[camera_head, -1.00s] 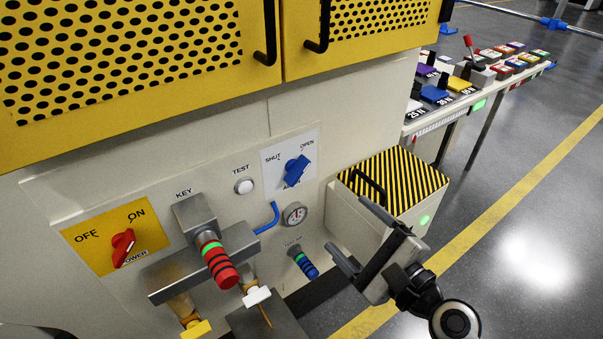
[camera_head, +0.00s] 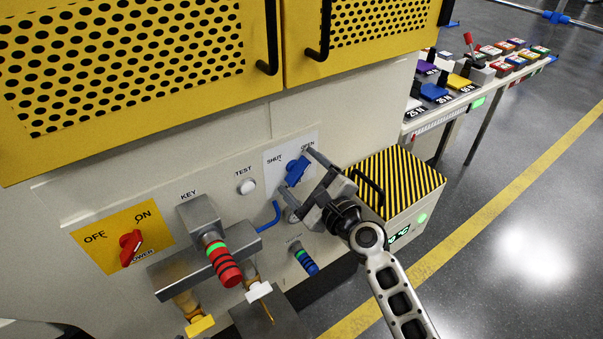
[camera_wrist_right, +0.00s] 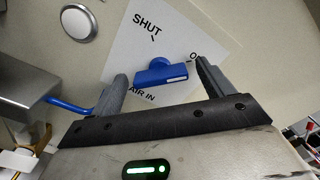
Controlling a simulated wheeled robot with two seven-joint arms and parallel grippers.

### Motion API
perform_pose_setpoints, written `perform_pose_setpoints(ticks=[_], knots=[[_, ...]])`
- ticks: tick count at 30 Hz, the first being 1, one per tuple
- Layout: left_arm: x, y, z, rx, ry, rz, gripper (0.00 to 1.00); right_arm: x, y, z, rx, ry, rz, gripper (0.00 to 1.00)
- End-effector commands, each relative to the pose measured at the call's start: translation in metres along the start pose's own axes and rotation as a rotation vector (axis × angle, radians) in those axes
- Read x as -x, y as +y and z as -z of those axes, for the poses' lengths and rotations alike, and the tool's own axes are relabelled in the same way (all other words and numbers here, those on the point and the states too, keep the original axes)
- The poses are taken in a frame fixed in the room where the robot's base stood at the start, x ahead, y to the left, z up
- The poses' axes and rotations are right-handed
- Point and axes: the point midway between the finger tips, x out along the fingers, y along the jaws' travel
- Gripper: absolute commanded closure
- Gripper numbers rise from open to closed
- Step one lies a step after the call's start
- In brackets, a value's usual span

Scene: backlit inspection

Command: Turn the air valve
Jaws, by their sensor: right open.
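The blue air valve handle (camera_head: 296,171) sits on a white plate (camera_head: 272,180) marked SHUT, OPEN and AIR IN on the machine front. In the right wrist view the handle (camera_wrist_right: 160,72) lies nearly level across the picture, with a white mark low on its right part. My right gripper (camera_head: 301,176) is open in front of the valve. In the wrist view its fingers (camera_wrist_right: 160,73) stand on either side of the handle, with a gap on both sides. I cannot tell how far the tips are from the plate. My left gripper is not in view.
Left of the valve are a white TEST button (camera_head: 247,187), a blue pipe (camera_head: 271,217), a key block with a red-banded handle (camera_head: 224,268) and a red power switch (camera_head: 131,246). A striped box (camera_head: 405,175) stands right. Yellow doors (camera_head: 130,75) with black handles are above.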

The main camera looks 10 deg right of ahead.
Motion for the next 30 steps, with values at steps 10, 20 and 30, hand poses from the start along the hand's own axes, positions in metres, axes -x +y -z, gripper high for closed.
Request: perform_pose_setpoints(ticks=[10, 20, 30], knots=[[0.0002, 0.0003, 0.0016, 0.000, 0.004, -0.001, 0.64, -0.0038, 0.0002, -0.0002, 0.000, 0.000, 0.000, 0.20], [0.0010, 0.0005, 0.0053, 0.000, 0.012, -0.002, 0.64, -0.0035, 0.0004, 0.0000, 0.002, 0.000, -0.001, 0.65], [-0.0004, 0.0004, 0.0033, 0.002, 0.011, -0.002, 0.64, -0.0035, 0.0009, 0.0003, 0.108, -0.001, -0.002, 0.65]])
